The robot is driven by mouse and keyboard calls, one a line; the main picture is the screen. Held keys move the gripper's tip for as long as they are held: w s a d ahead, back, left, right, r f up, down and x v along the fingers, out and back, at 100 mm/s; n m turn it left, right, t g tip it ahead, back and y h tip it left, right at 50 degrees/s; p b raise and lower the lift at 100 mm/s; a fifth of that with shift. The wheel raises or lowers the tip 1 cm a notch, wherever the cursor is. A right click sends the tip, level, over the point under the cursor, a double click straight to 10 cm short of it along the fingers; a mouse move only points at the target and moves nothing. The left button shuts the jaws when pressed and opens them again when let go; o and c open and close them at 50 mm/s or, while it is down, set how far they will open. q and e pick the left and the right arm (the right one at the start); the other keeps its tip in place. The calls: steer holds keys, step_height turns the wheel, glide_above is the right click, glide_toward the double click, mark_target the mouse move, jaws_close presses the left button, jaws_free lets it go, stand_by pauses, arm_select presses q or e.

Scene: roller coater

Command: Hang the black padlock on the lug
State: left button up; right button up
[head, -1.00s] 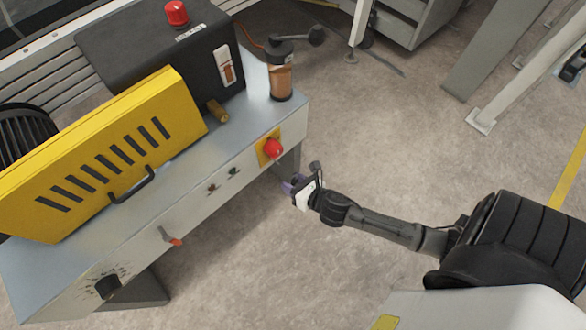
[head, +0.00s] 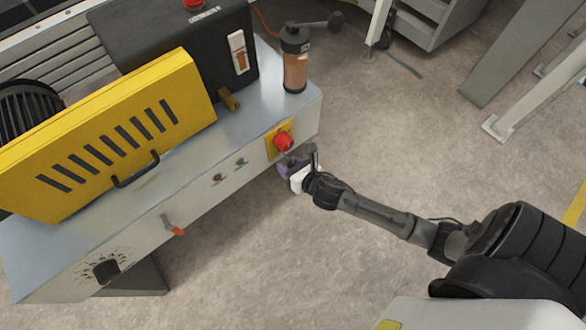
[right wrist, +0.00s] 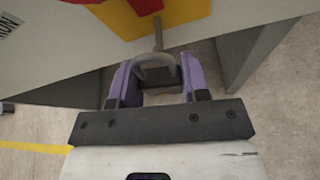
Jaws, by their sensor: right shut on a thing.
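My right gripper (head: 290,165) is just below and in front of the red knob (head: 284,142) on its yellow plate (head: 271,150). In the right wrist view its purple fingers (right wrist: 156,82) are shut on the black padlock, whose grey shackle (right wrist: 176,68) arches toward the machine. A thin grey lug (right wrist: 158,34) sticks out below the red knob and overlaps the shackle's top in that view. I cannot tell whether the lug passes through the shackle or only lines up with it. The padlock's body (right wrist: 160,76) is partly hidden. My left gripper is out of view.
The machine's grey front panel (head: 200,215) carries small red and green buttons, an orange-tipped lever (head: 173,226) and a dial (head: 106,270). A yellow guard (head: 120,140) and an orange-brown cylinder (head: 295,70) are on top.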

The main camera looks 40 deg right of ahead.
steer(key=shift+b+x, duration=0.85)
steer(key=shift+x, duration=0.1)
steer(key=shift+w+d+r, duration=0.1)
steer(key=shift+w+d, duration=0.05)
steer(key=shift+w, duration=0.3)
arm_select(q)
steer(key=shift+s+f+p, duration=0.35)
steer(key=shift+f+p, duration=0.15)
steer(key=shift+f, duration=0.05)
arm_select(e)
steer(key=shift+f, duration=0.45)
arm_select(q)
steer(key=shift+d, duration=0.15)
arm_select(e)
steer(key=shift+d+f, duration=0.1)
steer(key=o, duration=1.1)
steer(key=shift+a, duration=0.2)
steer(key=shift+c, duration=0.2)
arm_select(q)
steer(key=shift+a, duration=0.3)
arm_select(e)
steer(key=shift+d, duration=0.1)
